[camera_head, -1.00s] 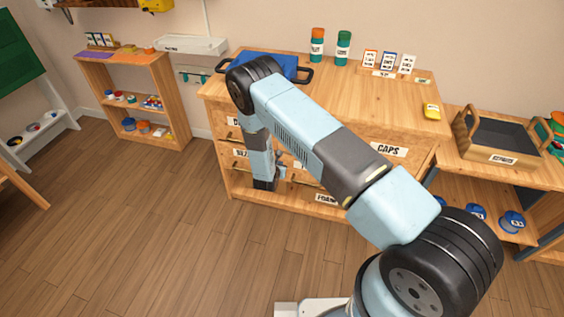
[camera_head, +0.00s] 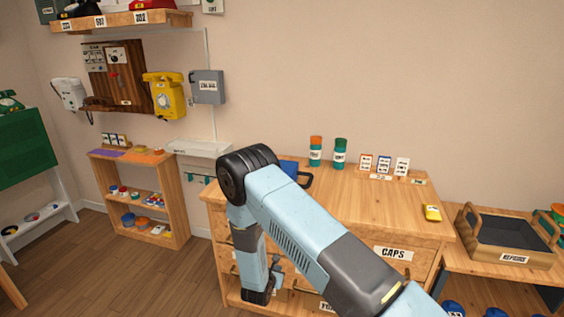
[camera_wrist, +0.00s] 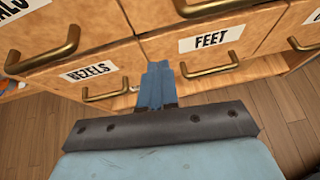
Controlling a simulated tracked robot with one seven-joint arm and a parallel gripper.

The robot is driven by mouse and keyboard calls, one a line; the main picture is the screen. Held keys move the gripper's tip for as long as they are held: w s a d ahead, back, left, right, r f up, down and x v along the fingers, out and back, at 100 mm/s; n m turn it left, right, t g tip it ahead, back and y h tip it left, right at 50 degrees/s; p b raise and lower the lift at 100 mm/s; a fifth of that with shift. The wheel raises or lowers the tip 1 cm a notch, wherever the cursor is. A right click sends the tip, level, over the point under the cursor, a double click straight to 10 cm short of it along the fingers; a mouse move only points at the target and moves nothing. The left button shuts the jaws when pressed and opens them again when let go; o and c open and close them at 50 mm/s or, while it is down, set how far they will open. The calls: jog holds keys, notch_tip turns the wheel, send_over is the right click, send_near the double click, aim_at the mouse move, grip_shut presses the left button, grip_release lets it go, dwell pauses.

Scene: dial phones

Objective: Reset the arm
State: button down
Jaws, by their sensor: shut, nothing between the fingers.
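My gripper (camera_wrist: 157,88) is shut and empty. I cannot tell the gap to the cabinet front. In the head view my arm reaches across the cabinet top and bends down in front of its left side, and the gripper (camera_head: 276,271) shows only in part beside the forearm.
Two bottles (camera_head: 315,152), small cards (camera_head: 383,165) and a yellow item (camera_head: 432,213) stand there too. A wooden tray (camera_head: 506,236) is at right, a low shelf (camera_head: 140,200) at left. Floor (camera_head: 110,262) is clear at left.

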jog(key=w+d+r+m+h, duration=0.25)
jog(key=d+r+m, duration=0.2)
jog(key=r, duration=0.65)
jog(key=s+d+r+m+g+h, duration=0.1)
jog(key=s+d+r+m+g, duration=0.1)
jog(key=d+r+m, duration=0.5)
jog(key=s+d+r+m+g+h, duration=0.1)
jog(key=s+d+r+m+g, duration=0.3)
jog(key=r, duration=0.8)
jog(key=s+d+r+m+g+h, duration=0.1)
jog(key=d+r+m, duration=0.1)
jog(key=d+r, duration=0.6)
jog(key=s+d+r+m+g+y, duration=0.2)
jog(key=s+d+r+m+y, duration=0.25)
jog(key=s+r+m, duration=0.65)
jog(key=s+a+r+m+t+y, duration=0.1)
jog(key=s+r, duration=0.3)
jog(key=s, duration=0.5)
jog(key=s+a+r+m+t+y, duration=0.1)
jog(key=s+r+y, duration=0.3)
jog(key=s, duration=0.6)
jog(key=shift+s+a+r+m+t, duration=0.2)
jog(key=shift+r+m+t, duration=0.3)
jog(key=shift+r+m, duration=0.2)
jog(key=c, duration=1.8)
grip_release()
jog(key=shift+d, duration=0.1)
